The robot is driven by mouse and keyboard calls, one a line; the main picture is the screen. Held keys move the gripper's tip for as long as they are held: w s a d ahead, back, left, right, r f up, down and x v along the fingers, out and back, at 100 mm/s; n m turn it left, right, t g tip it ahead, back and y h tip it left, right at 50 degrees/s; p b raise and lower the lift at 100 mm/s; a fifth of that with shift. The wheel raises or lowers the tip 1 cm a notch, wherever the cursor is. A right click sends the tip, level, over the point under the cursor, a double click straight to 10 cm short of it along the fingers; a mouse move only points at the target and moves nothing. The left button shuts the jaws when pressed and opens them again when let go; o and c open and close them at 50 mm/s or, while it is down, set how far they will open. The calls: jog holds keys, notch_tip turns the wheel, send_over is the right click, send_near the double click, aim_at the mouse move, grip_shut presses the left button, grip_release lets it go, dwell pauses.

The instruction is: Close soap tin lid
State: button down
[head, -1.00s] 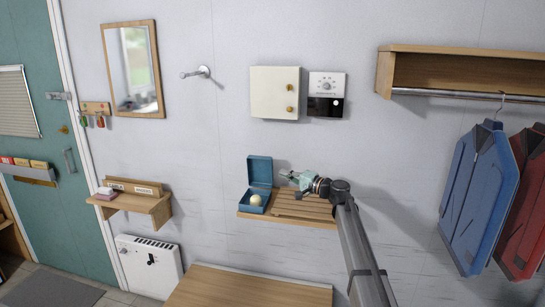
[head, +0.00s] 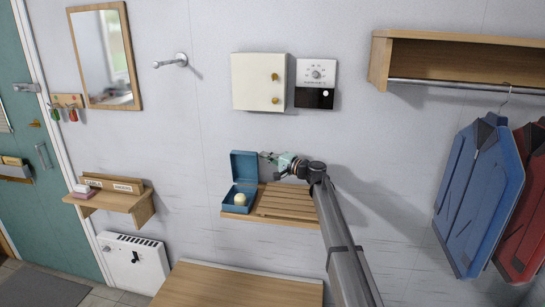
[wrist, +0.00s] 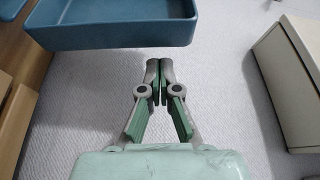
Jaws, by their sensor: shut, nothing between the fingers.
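The blue soap tin (head: 240,202) stands on the left end of a slatted wooden shelf with its lid (head: 244,166) raised upright. A round cream soap (head: 241,198) lies inside it. My gripper (head: 264,155) is at the right of the lid, near its upper right edge. In the wrist view my gripper (wrist: 160,66) has its fingertips together and empty. A blue tray-shaped part, which looks like the lid (wrist: 120,28), lies just beyond the fingertips with a small gap. I cannot tell in the head view whether they touch.
The slatted shelf (head: 285,207) extends right of the tin, under my arm. A cream cabinet (head: 258,82) and a control panel (head: 316,83) hang on the wall above. A wooden bench top (head: 240,287) is below.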

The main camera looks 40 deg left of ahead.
aim_at(246, 165)
jog(key=a, duration=0.2)
jog(key=a+p, duration=0.1)
jog(key=a, duration=0.2)
jog(key=shift+s+r, duration=0.1)
jog(key=shift+r, duration=0.1)
jog(key=shift+d+f, duration=0.15)
